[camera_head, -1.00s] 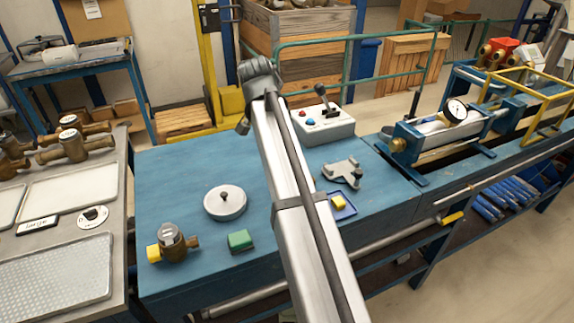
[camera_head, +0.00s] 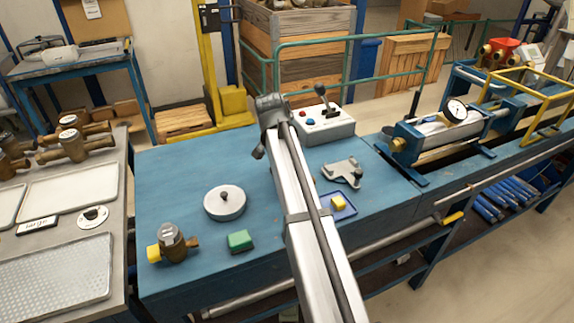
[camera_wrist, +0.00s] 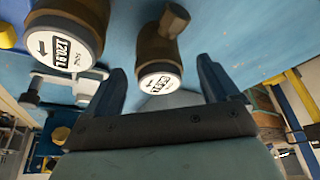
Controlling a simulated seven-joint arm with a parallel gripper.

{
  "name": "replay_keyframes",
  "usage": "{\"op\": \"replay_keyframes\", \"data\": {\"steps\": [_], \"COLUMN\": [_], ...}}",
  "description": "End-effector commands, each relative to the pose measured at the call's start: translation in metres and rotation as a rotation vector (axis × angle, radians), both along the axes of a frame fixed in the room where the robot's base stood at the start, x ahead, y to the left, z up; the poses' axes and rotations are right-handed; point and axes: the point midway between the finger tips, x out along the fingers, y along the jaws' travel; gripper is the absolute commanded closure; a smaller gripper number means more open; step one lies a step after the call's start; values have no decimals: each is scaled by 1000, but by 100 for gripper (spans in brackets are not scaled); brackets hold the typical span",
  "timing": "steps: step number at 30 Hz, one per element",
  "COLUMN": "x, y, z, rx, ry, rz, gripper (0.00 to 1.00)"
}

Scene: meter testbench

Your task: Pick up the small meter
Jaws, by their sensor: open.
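In the head view, a small brass meter (camera_head: 172,242) with a grey top and a yellow end stands on the blue bench (camera_head: 165,185), near its front left. In the wrist view, my gripper (camera_wrist: 165,78) is open. A brass meter with a white, numbered face (camera_wrist: 158,77) shows between its fingers, beyond them. A larger-looking brass meter (camera_wrist: 65,45) shows at upper left. I cannot tell which of these is the one in the head view. Nothing is seen held. My arm crosses the head view's middle; the fingers cannot be made out there.
A round grey disc (camera_head: 225,202), a green block (camera_head: 240,240), a blue tray (camera_head: 345,213) with a yellow block (camera_head: 338,202) and a grey metal fixture (camera_head: 345,171) lie on the bench. A control box (camera_head: 325,127) stands behind. Several larger meters (camera_head: 72,145) sit left.

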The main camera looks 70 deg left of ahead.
Motion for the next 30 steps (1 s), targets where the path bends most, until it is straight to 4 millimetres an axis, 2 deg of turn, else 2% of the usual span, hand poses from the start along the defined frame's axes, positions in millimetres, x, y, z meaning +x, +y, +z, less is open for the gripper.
{"op": "replay_keyframes", "data": {"steps": [6,13,30], "x": [9,10,9], "y": [6,6,6], "z": [-23,-25,-24], "rx": [0,0,0], "ry": [1,0,0], "rz": [-1,-1,0], "gripper": [12,12,65]}}
